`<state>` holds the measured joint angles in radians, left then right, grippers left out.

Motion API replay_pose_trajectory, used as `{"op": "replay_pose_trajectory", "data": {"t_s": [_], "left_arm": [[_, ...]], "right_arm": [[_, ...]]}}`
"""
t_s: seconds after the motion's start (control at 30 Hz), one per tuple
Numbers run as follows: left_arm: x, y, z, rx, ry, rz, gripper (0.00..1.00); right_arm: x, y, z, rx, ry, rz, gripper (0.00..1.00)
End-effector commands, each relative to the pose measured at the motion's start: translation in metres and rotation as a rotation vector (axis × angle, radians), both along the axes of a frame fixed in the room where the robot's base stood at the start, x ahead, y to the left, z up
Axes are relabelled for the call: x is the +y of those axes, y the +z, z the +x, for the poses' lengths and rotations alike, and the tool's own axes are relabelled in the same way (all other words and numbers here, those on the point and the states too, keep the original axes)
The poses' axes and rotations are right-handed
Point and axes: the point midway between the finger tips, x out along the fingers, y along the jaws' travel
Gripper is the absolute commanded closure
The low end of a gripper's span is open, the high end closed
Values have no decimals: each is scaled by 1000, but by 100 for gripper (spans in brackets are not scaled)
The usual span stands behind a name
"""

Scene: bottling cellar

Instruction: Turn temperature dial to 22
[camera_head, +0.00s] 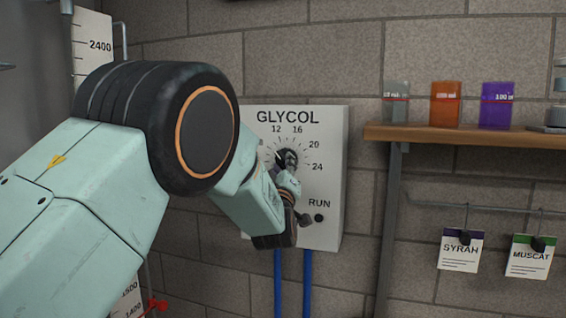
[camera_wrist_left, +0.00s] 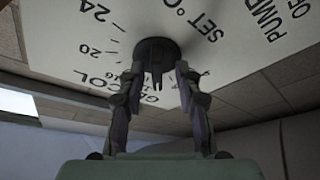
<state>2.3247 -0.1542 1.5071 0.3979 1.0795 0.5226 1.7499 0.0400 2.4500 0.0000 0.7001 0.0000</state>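The temperature dial (camera_head: 287,157) is a black round knob on the white GLYCOL panel (camera_head: 330,150). Its printed scale shows 12, 16, 20 and 24; the pointer is too hidden to read. The dial also shows in the left wrist view (camera_wrist_left: 157,52), with a narrow dark grip in its middle. My left gripper (camera_head: 286,176) is at the dial. In the left wrist view its two fingers (camera_wrist_left: 158,78) are spread, one on each side of the dial's middle grip, with a gap visible. I cannot tell whether the fingertips touch the dial's rim. My right gripper is not in view.
A small black knob (camera_head: 319,217) sits below RUN on the panel. Two blue pipes (camera_head: 307,285) run down below it. To the right is a wooden shelf (camera_head: 470,134) with coloured containers; tags marked SYRAH (camera_head: 461,252) and MUSCAT (camera_head: 533,257) hang below.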

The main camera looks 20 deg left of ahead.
Motion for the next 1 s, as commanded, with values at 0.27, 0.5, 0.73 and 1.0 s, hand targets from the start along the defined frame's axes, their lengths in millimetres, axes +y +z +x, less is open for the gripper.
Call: {"op": "replay_pose_trajectory", "data": {"t_s": [0.27, 0.5, 0.73, 1.0], "left_arm": [[1, 1, 7, 1, 0, 1, 66], [1, 1, 7, 1, 0, 1, 74], [1, 1, 7, 1, 0, 1, 94], [1, 0, 7, 2, 0, 1, 100]], "right_arm": [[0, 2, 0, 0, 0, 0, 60], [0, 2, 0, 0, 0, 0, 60], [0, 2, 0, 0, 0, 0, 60], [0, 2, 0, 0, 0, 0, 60]]}}
